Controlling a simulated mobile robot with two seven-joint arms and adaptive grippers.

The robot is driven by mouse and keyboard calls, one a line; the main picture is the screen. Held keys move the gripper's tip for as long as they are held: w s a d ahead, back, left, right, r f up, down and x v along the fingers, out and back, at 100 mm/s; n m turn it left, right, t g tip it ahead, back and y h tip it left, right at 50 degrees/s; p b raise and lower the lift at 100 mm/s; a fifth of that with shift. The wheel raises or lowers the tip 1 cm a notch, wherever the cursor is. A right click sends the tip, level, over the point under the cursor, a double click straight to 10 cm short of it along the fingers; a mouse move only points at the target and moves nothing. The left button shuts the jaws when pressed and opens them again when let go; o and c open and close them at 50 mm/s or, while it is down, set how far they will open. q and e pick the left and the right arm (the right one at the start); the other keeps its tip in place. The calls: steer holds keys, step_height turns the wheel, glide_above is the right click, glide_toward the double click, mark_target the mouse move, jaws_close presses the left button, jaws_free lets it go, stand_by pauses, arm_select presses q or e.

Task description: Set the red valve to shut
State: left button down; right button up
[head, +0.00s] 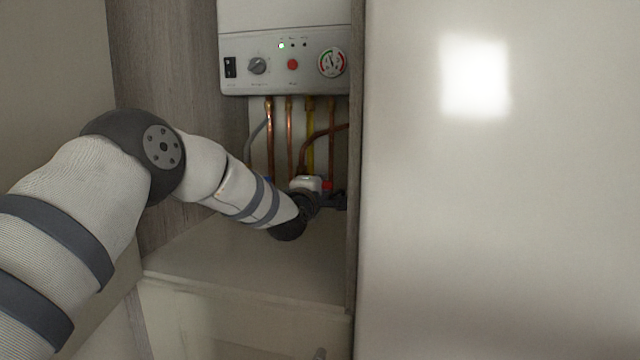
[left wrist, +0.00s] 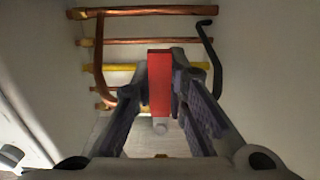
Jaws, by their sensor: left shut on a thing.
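The red valve shows in the left wrist view as a red lever (left wrist: 160,84) between the two fingers of my left gripper (left wrist: 162,100). In the head view a small red part of the valve (head: 327,185) shows just past the gripper, below the copper pipes. My left gripper (head: 335,200) reaches into the cupboard and is shut on the red lever. The valve's body and the pipe it sits on are mostly hidden by the gripper and wrist. My right gripper is in neither view.
A white boiler (head: 285,65) with a knob, red button and gauge hangs above. Copper pipes (head: 290,135) and a yellow pipe (head: 310,135) run down from it. A wood side wall (head: 160,60) stands left, and a large pale panel (head: 450,220) blocks the right.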

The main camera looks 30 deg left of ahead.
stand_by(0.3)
arm_select(q)
steer(key=c, duration=1.6)
jaws_free()
steer(key=shift+o, duration=0.2)
steer(key=v, duration=1.2)
steer(key=shift+a+f, duration=0.1)
steer(key=shift+f, duration=0.05)
